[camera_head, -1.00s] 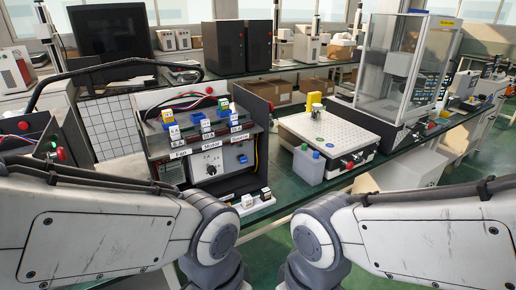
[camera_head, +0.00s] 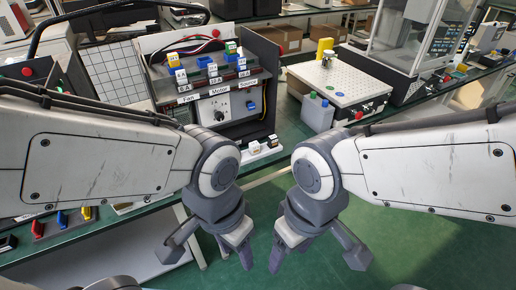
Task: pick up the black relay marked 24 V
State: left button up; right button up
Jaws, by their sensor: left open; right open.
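Two small blocks with dark and white parts, one at the left (camera_head: 254,147) and a darker one at the right (camera_head: 273,141), sit on a pale strip at the front right of the control box. Either may be a relay; I cannot read a 24 V mark on them. My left gripper (camera_head: 236,254) and my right gripper (camera_head: 290,253) hang side by side in front of the bench, fingers pointing down. Both are open and empty, well apart from the blocks. My forearms hide parts of the bench.
The open control box (camera_head: 220,112) carries blue, yellow, white and green modules above Fan and Motor labels. A perforated plate (camera_head: 340,86) and a grey bin (camera_head: 317,113) stand to its right. Red, blue (camera_head: 62,219) and yellow pieces lie at lower left. Green floor lies below my grippers.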

aim_at(273, 140)
jog(key=u, duration=0.25)
jog(key=k, duration=0.35)
jog(key=z, duration=1.05)
jog(key=i, duration=1.35)
jog(key=u, duration=1)
jog(key=i, duration=0.35)
jog(key=u, duration=0.2)
